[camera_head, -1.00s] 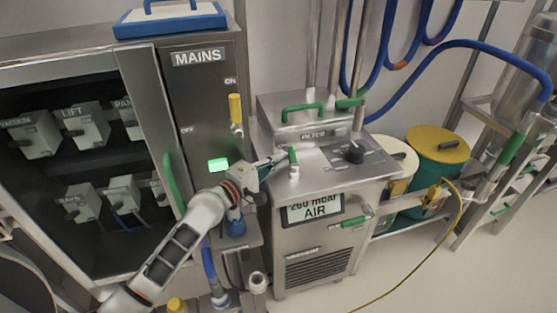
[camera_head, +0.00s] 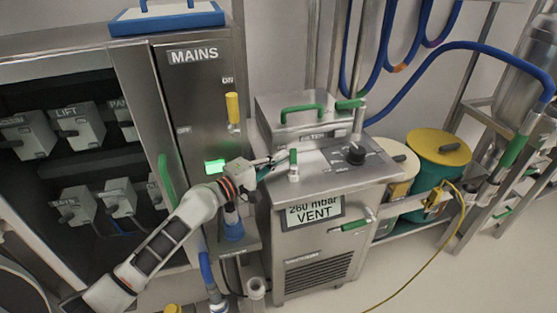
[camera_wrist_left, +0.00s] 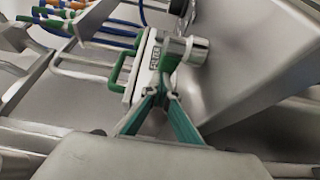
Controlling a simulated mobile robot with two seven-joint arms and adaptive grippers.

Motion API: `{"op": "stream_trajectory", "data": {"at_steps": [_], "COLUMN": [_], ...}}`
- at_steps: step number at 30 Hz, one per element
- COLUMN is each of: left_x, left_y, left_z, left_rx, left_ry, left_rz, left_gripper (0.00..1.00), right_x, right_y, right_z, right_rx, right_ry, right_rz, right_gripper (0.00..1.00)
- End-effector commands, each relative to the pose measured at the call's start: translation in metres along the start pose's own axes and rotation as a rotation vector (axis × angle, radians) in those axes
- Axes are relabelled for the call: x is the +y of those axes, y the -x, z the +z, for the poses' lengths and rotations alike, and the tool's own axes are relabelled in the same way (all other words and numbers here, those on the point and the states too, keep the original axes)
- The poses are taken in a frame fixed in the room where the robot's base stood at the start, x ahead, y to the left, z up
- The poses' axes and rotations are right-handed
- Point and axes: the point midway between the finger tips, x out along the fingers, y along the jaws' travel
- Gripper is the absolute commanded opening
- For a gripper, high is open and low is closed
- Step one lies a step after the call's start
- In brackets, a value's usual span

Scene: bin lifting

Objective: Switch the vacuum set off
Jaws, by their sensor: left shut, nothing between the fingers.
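The vacuum set (camera_head: 320,245) is a steel cabinet in the middle of the head view. Its display (camera_head: 314,211) reads "260 mbar VENT". A black rotary knob (camera_head: 355,153) sits on its sloped top panel. In the left wrist view the teal fingers (camera_wrist_left: 165,97) converge in front of a box marked "FILTER" (camera_wrist_left: 152,62). My right gripper is not in view.
The MAINS cabinet (camera_head: 195,100) with a yellow handle (camera_head: 233,108) and a lit green lamp (camera_head: 215,166) stands left. A green lever (camera_head: 350,226) sticks out of the vacuum set's front. Yellow-lidded drum (camera_head: 438,143) and blue hose (camera_head: 430,60) are right. Floor at lower right is mostly clear.

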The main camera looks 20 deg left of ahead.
Motion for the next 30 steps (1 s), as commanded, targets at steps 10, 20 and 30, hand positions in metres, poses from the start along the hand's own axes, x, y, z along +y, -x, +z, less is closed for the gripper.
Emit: {"op": "stream_trajectory", "data": {"at_steps": [10, 20, 30], "left_x": [0.002, 0.001, 0.000], "left_y": [-0.013, -0.019, -0.020], "left_z": [0.002, 0.004, 0.005], "left_rx": [-0.001, -0.001, -0.001], "left_ry": [-0.002, 0.000, 0.000], "left_rz": [0.001, 0.000, 0.000], "left_gripper": [0.00, 0.00, 0.00], "right_x": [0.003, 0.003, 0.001], "right_y": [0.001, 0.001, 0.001], "right_z": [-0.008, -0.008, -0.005], "right_rx": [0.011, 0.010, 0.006], "right_ry": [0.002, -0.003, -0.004], "right_rz": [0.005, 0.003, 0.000], "right_gripper": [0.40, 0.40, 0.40]}}
